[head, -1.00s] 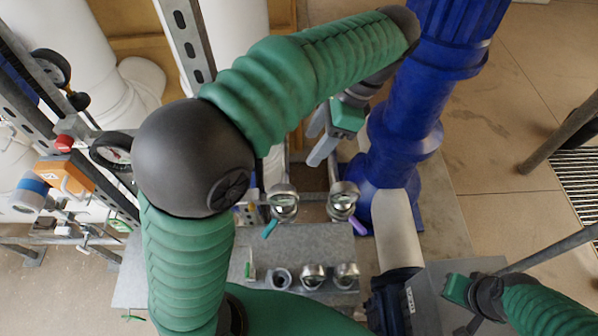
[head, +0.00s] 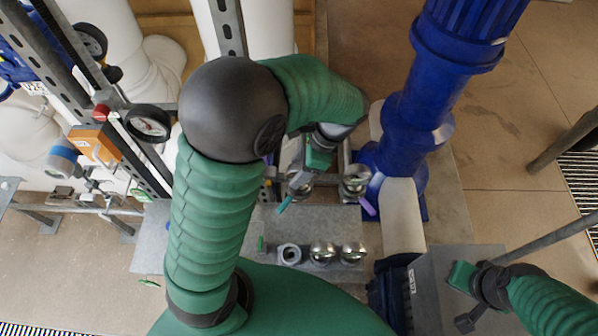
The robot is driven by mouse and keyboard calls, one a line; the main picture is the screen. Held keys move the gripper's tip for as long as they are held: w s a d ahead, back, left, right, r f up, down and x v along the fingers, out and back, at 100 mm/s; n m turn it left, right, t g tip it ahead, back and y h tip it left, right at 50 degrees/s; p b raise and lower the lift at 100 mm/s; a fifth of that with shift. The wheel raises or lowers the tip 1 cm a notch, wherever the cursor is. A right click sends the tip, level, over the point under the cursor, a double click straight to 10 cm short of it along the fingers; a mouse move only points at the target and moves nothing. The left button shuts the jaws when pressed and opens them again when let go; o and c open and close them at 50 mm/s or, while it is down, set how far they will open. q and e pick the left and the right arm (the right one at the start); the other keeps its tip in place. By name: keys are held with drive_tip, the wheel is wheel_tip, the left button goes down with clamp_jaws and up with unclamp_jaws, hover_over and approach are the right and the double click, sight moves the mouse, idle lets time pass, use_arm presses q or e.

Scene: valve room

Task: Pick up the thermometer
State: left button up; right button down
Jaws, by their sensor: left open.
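Two silver domed fittings (head: 337,254) and an open round socket (head: 290,254) sit in front of the dials. A big blue pipe (head: 410,115) rises at the right. Open floor lies at the right.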

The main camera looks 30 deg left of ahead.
use_arm(q)
drive_tip(key=shift+w+d+f, duration=0.1)
drive_tip(key=shift+w+f, duration=0.05)
drive_tip(key=shift+w, duration=0.25)
drive_tip(key=c, duration=0.8)
drive_tip(key=shift+s, duration=0.15)
clamp_jaws()
drive_tip(key=shift+s, duration=0.1)
use_arm(e)
drive_tip(key=shift+w, duration=0.1)
